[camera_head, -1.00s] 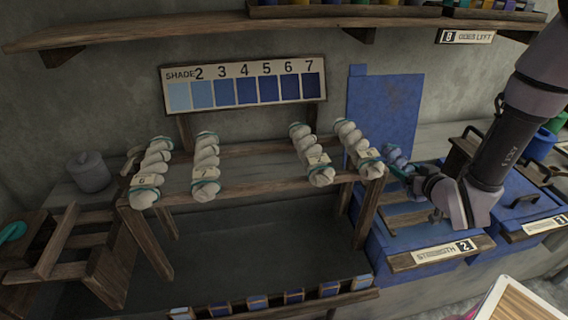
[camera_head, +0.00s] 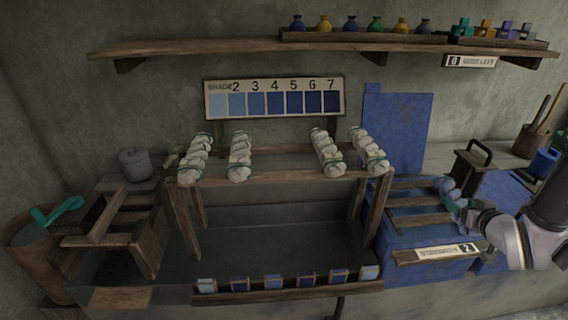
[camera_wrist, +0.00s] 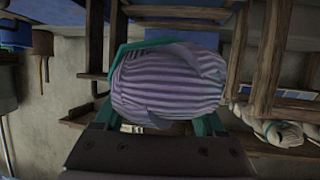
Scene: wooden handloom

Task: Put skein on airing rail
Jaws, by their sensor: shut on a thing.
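My gripper (camera_head: 457,203) has teal fingers and is shut on a blue-violet skein (camera_head: 447,187). The skein is over the back right of the blue slatted vat marked 2 (camera_head: 420,247). In the wrist view the skein (camera_wrist: 170,88) shows pale and violet stripes and fills the space between the fingers, with a teal band at its left. A wooden rail frame (camera_head: 283,177) stands left of my gripper and bears white twisted skeins (camera_head: 328,153), two at each end, with a gap between. I cannot tell for sure whether this frame is the airing rail.
A blue upright board (camera_head: 400,130) stands behind the vat. A shade chart (camera_head: 274,98) hangs behind the rail frame. A shelf (camera_head: 330,46) with small bottles runs above. A wooden slatted stand (camera_head: 120,225) and brown bucket (camera_head: 38,248) are at left. Small shade blocks line the front.

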